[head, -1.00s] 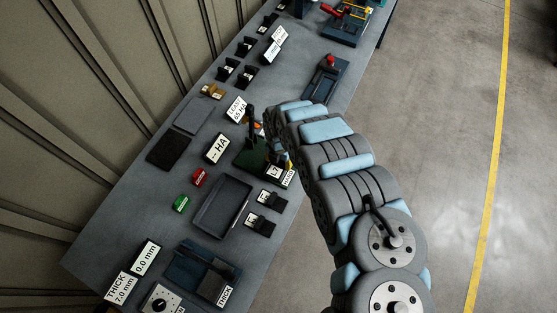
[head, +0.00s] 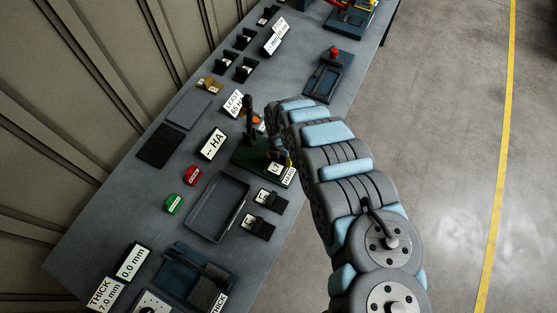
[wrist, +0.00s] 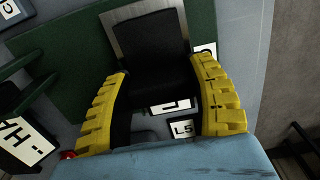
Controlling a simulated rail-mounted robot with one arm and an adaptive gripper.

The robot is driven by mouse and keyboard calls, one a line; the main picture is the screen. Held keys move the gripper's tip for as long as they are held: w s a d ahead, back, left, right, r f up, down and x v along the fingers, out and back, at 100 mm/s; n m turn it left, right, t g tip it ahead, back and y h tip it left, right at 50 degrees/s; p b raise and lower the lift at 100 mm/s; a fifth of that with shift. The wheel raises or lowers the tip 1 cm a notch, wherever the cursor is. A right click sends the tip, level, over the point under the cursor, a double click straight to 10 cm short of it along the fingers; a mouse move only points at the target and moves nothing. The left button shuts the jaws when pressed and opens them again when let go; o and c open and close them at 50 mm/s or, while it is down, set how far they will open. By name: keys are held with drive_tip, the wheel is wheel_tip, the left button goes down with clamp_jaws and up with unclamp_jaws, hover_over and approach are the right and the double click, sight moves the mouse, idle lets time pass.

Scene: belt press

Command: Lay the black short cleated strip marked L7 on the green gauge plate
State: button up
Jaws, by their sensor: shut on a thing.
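The black strip (wrist: 155,62) is between the yellow fingers of my gripper (wrist: 165,108), which is shut on it. Its white label (wrist: 170,105) is partly cut off in the wrist view; in the head view the label (head: 276,168) reads L7. The strip is over the grey metal pad (wrist: 118,32) on the green gauge plate (wrist: 62,58). I cannot tell whether it touches the pad. The plate also shows in the head view (head: 244,156), where my arm hides part of it and most of my gripper (head: 282,157).
A dark post (head: 250,118) stands at the plate's back. A dark tray (head: 217,208) and labelled holders, one marked L5 (wrist: 182,129), are close by. The floor at right is clear.

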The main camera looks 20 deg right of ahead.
drive_tip(key=shift+w+f, duration=0.1)
drive_tip(key=shift+f, duration=0.05)
drive_tip(key=shift+f, duration=0.15)
drive_tip(key=o, duration=1.2)
drive_tip(key=shift+w+d+r, duration=0.1)
drive_tip(key=shift+d+r, duration=0.05)
drive_tip(key=shift+r, duration=0.95)
wheel_tip(320, 180, up, 10)
drive_tip(key=shift+r+p, duration=0.1)
drive_tip(key=shift+p, duration=0.65)
